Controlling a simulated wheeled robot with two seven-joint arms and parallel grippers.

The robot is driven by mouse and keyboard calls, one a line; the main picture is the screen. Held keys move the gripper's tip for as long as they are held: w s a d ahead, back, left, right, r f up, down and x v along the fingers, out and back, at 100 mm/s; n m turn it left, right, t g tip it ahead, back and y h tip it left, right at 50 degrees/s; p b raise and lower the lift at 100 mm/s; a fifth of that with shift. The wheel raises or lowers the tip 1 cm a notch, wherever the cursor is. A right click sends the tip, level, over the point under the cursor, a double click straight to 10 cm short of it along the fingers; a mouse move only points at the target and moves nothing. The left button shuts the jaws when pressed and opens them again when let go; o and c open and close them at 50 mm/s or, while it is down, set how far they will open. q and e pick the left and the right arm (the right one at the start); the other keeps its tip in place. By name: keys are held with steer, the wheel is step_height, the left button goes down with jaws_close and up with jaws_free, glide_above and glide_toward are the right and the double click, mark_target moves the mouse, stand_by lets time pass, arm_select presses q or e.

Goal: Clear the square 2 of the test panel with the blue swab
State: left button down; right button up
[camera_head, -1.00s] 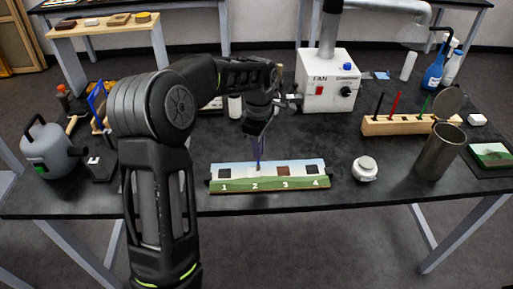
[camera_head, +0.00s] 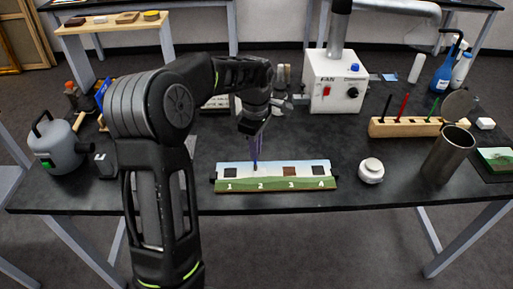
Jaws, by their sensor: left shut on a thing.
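The test panel (camera_head: 275,184) lies near the front edge of the black bench. It is a painted strip with squares numbered 1 to 4. Squares 1 (camera_head: 232,174), 3 (camera_head: 288,173) and 4 (camera_head: 318,170) look dark. The area above number 2 looks mostly pale, partly covered by the swab tip; any small remnant there is unclear. My left gripper (camera_head: 254,127) is shut on the blue swab (camera_head: 256,148), which looks blue-violet and points down. Its tip is at square 2; contact cannot be told for certain. My right gripper is not in view.
A wooden rack (camera_head: 404,127) with black, red and green swabs stands at right. A white round jar (camera_head: 370,171) and a metal beaker (camera_head: 447,153) stand right of the panel. The fan box (camera_head: 334,82) is behind. A grey can (camera_head: 58,147) stands far left.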

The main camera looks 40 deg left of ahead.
arm_select(q)
steer(key=shift+w+d+f, duration=0.1)
steer(key=shift+w+d, duration=0.65)
steer(key=shift+d, duration=0.35)
steer(key=shift+a, duration=0.1)
steer(key=shift+s+a, duration=0.8)
steer(key=shift+a, duration=0.2)
steer(key=shift+r+p, duration=1.6)
steer(key=shift+r, duration=0.5)
